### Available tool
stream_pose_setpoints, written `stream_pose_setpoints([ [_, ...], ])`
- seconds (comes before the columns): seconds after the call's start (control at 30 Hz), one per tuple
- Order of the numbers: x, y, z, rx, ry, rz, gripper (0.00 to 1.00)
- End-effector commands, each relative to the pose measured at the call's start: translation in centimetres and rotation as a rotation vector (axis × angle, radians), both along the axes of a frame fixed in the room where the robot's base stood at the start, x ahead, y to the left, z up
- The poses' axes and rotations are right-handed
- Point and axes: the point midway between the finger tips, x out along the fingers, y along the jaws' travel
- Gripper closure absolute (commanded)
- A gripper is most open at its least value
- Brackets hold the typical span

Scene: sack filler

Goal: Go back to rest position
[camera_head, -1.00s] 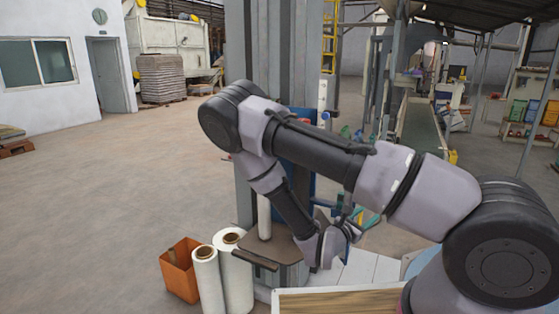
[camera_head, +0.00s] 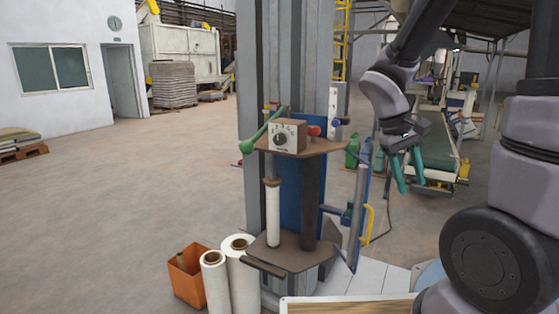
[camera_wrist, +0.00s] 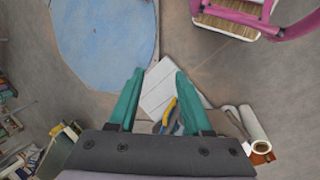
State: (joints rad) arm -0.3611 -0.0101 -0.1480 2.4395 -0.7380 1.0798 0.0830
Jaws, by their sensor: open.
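My gripper (camera_head: 407,172) is raised at the right in the head view, with its two teal fingers pointing down and apart. In the wrist view my gripper (camera_wrist: 152,85) is open, with nothing between the fingers. It is clear of the grey column stand (camera_head: 290,215), which is to its left. The stand carries a brown shelf with a control box (camera_head: 287,135) with a dial, a green lever (camera_head: 262,132) and a red knob (camera_head: 313,131).
White rolls (camera_head: 238,275) and an orange bin (camera_head: 187,272) stand at the stand's foot. A wooden board (camera_head: 350,307) lies at the bottom edge. A conveyor (camera_head: 436,150) is behind my gripper. In the wrist view a blue round surface (camera_wrist: 105,40) lies below.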

Motion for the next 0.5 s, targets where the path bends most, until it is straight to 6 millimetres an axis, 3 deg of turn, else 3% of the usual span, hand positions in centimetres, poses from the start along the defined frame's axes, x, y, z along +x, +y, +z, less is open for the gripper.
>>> stream_pose_setpoints([
  [0.5,-3.6,4.3,14.7,0.578,-0.599,-0.361,0.51],
])
